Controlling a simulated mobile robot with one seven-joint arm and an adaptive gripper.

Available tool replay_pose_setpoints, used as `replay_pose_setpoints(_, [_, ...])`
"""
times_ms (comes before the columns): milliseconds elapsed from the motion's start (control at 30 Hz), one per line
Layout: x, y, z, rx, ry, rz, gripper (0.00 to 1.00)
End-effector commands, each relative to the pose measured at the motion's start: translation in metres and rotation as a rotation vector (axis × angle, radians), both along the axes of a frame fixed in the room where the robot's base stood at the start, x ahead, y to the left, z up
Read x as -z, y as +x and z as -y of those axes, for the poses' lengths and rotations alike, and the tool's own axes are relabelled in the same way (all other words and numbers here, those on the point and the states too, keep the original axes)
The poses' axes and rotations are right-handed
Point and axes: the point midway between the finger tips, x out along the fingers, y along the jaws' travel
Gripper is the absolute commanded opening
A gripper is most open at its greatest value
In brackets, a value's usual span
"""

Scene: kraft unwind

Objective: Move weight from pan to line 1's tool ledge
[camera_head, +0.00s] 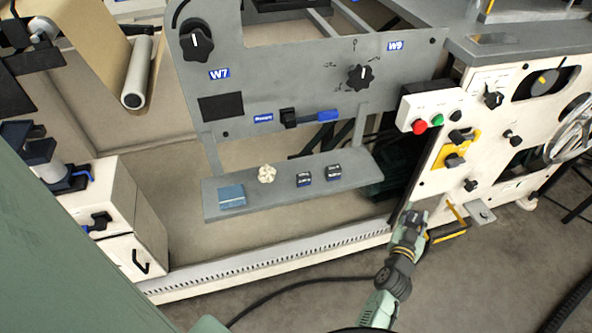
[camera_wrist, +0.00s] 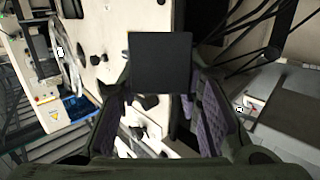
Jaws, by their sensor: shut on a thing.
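My gripper (camera_head: 412,217) is low in front of the white machine cabinet, right of the grey ledge and apart from it. In the wrist view my gripper (camera_wrist: 160,92) is shut on a dark, flat-faced square block, the weight (camera_wrist: 160,62), held at the fingertips. The weight is hard to make out in the head view. The grey tool ledge (camera_head: 235,183) hangs below the W7/W9 panel; no line number is readable. On it stand a blue box (camera_head: 232,196), a cream knobbly piece (camera_head: 267,173) and two small dark blocks (camera_head: 304,179) (camera_head: 333,172).
A small grey plate (camera_head: 481,213), possibly the pan, juts from the cabinet right of my gripper. A yellow bracket (camera_head: 446,234) is close beside my gripper. The white slotted base rail (camera_head: 270,262) runs below the ledge. Bare ledge shows between the blue box and cream piece.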

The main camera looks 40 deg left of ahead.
Motion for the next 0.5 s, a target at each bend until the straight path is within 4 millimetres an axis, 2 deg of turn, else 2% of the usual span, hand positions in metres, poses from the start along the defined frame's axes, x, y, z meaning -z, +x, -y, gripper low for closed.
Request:
replay_pose_setpoints(267, [-0.045, -0.001, -0.023, -0.123, -0.009, -0.028, 0.0])
replay_pose_setpoints(367, [-0.067, -0.008, -0.037, -0.196, -0.016, -0.044, 0.0])
replay_pose_setpoints(500, [-0.108, -0.032, -0.063, -0.35, -0.034, -0.069, 0.0])
